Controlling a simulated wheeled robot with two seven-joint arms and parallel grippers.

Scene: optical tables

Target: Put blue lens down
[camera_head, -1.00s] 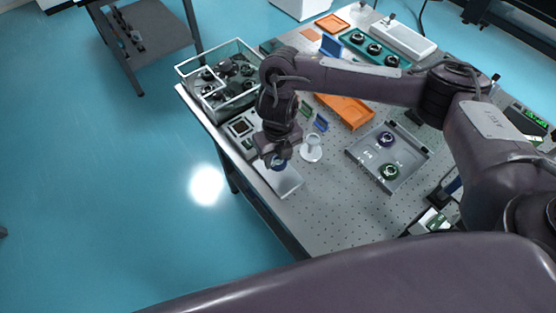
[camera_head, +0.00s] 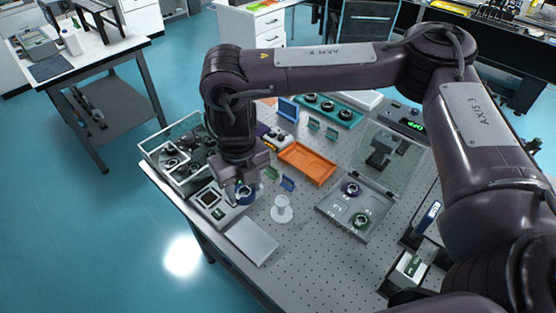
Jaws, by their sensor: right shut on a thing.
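My right gripper (camera_head: 241,187) points down over the near-left part of the optical table and is shut on a blue-ringed lens (camera_head: 245,196). The gripper fingers partly hide the lens. I cannot tell whether the lens touches the surface below it. A second, dark blue lens (camera_head: 351,188) and a green lens (camera_head: 361,220) sit in a grey tray (camera_head: 334,212) to the right. A white round stand (camera_head: 281,209) is just right of the gripper. My left gripper is not in view.
A flat pale plate (camera_head: 251,241) lies at the table's front-left edge. A clear-walled bin (camera_head: 169,166) of parts and an orange tray (camera_head: 307,163) stand farther back. Bare perforated table (camera_head: 310,250) lies front right.

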